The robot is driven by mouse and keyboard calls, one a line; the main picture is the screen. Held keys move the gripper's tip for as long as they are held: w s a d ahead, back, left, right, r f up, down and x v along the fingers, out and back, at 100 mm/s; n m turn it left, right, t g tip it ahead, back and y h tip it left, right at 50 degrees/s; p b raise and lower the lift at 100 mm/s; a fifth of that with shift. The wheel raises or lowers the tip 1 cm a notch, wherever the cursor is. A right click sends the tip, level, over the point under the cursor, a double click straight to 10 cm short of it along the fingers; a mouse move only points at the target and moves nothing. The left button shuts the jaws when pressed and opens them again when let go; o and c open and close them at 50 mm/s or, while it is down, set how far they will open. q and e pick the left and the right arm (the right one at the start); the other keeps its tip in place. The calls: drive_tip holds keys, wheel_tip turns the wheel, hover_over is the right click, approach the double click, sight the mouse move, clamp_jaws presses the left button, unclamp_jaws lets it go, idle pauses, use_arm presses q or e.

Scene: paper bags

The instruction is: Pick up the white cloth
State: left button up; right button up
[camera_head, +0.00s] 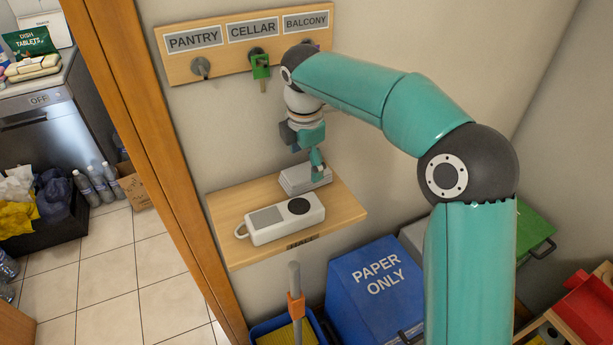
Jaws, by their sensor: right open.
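A pale grey-white flat stack (299,179), which looks like the folded white cloth, lies on the back part of the wooden wall shelf (345,212). My right gripper (316,168) points down at its right part. Its fingers are open and overlap the stack in the picture; whether they touch it cannot be told. One teal finger shows best, and the other is largely hidden. My left gripper is not in view.
A white device with a round black dial (270,228) sits on the shelf in front of the stack. A hook board (235,63) with a green-tagged key hangs above. Below are a blue paper bin (365,300) and an orange-clamped pole (296,306). A wooden door frame (150,150) stands left.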

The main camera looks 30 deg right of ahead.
sight(305, 172)
drive_tip(key=f, duration=0.4)
drive_tip(key=shift+w+d+f, duration=0.1)
drive_tip(key=shift+w+f, duration=0.05)
drive_tip(key=shift+w, duration=0.15)
drive_tip(key=shift+c, duration=0.2)
drive_tip(key=c, duration=0.8)
